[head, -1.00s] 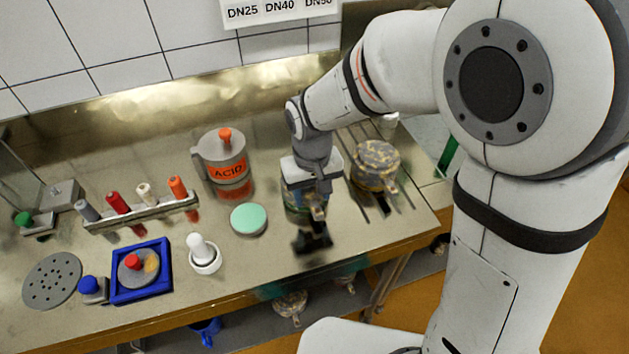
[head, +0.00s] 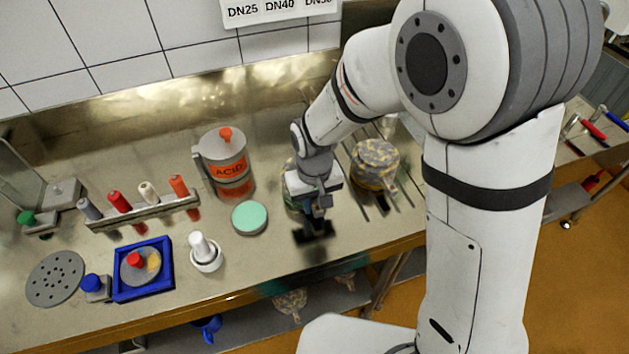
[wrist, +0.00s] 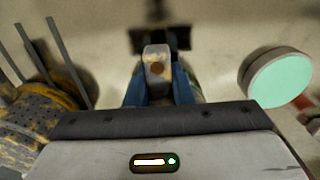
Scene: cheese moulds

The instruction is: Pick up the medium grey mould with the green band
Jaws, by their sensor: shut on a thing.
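My gripper (head: 318,205) is over the counter right of the acid jug, pointing down. In the wrist view, its two blue fingers (wrist: 158,85) are shut on a worn grey handle with a brown round spot (wrist: 156,68). The grey mould with the green band (head: 291,193) is mostly hidden behind and below my gripper; a greenish edge of it shows. I cannot tell whether it touches the counter. A mottled grey and yellow mould (head: 375,160) stands to the right on dark slats; it also shows at the left of the wrist view (wrist: 30,115).
An acid jug (head: 224,160) stands to the left, with a mint-green-topped disc (head: 250,217) in front of it. A rack of coloured handles (head: 145,211), a white pestle and mortar (head: 205,252) and a blue square tray (head: 143,292) are farther left. The counter's front edge is close.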

